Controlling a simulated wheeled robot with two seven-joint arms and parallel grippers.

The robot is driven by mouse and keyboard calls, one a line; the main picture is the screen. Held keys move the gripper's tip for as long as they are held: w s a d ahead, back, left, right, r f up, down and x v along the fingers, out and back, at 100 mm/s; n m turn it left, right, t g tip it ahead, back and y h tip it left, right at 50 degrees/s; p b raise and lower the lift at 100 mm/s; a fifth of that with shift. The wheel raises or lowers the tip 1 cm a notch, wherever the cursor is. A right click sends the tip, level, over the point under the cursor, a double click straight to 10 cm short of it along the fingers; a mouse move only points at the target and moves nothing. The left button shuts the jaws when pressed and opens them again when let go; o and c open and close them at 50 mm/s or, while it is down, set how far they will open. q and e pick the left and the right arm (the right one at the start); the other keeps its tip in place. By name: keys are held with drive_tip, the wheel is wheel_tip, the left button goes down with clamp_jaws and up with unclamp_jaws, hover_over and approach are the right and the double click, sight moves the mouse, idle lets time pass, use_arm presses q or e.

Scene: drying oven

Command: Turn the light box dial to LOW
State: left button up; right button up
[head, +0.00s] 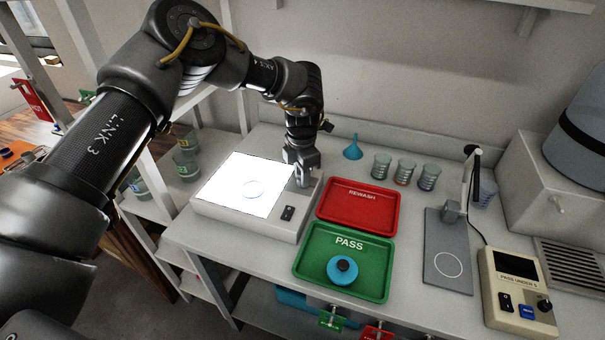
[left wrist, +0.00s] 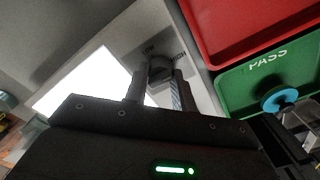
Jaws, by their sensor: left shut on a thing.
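The light box (head: 240,221) stands at the left of the bench. My left gripper (head: 303,178) reaches down to the box's right side and is shut on the dial. In the left wrist view the dark dial (left wrist: 160,70) shows between my two fingers (left wrist: 160,82). My right gripper is out of view.
A red REWASH tray (head: 357,184) and a green PASS tray (head: 308,272) holding a blue round item (head: 344,269) are right of the box. Several beakers (head: 404,171) and a blue funnel (head: 353,147) stand behind. A meter (head: 517,290) stands at the right.

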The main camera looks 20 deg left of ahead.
use_arm(q)
drive_tip(key=shift+n, duration=0.3)
drive_tip(key=shift+n+p, duration=0.35)
drive_tip(key=shift+n, duration=0.85)
drive_tip(key=n, duration=0.5)
drive_tip(key=shift+n+p, duration=0.3)
drive_tip(key=shift+p, duration=0.1)
drive_tip(key=n, duration=0.4)
drive_tip(key=shift+n+p, duration=0.3)
drive_tip(key=n+p, duration=0.1)
drive_tip(key=n, duration=0.3)
drive_tip(key=shift+n, duration=0.3)
drive_tip(key=o, duration=1)
